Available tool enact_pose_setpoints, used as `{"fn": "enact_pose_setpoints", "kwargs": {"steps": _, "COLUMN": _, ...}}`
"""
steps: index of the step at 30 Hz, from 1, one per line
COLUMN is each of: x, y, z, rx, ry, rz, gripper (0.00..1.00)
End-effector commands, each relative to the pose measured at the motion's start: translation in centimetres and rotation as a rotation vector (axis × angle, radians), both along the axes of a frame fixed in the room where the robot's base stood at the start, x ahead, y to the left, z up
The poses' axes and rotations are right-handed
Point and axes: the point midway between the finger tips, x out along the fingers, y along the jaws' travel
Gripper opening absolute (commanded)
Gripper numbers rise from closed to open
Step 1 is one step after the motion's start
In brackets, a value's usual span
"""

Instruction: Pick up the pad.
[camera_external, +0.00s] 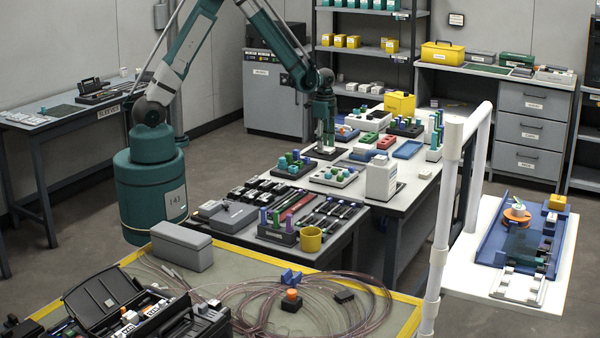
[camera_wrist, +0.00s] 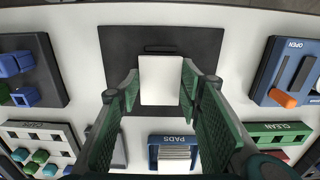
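A white rectangular pad (camera_wrist: 161,80) lies on a dark square plate (camera_wrist: 215,42) in the middle of the wrist view. My gripper (camera_wrist: 160,84) has its two green fingers spread, one at each side edge of the pad. I cannot tell whether the fingertips touch it. In the external view my gripper (camera_external: 325,142) points straight down, low over the dark plate (camera_external: 313,153) on the long white table. A blue holder marked PADS (camera_wrist: 172,141), with a stack of white pieces in it, stands nearer the bottom of the wrist view.
A dark tray with blue blocks (camera_wrist: 52,62) is at left and a blue tray marked OPEN (camera_wrist: 275,70) at right. A green CLEAN holder (camera_wrist: 275,128) and a white rack (camera_wrist: 40,135) stand lower. Bare white tabletop separates them from the plate.

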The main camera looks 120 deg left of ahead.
Motion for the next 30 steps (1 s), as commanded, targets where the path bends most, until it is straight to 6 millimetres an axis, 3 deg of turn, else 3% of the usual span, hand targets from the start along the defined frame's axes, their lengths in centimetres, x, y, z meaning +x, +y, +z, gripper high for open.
{"fn": "enact_pose_setpoints", "kwargs": {"steps": 13, "x": 0.0, "y": 0.0, "z": 1.4, "rx": 0.000, "ry": 0.000, "rz": 0.000, "gripper": 0.31}}
{"fn": "enact_pose_setpoints", "kwargs": {"steps": 30, "x": 0.0, "y": 0.0, "z": 8.9, "rx": 0.000, "ry": 0.000, "rz": 0.000, "gripper": 0.31}}
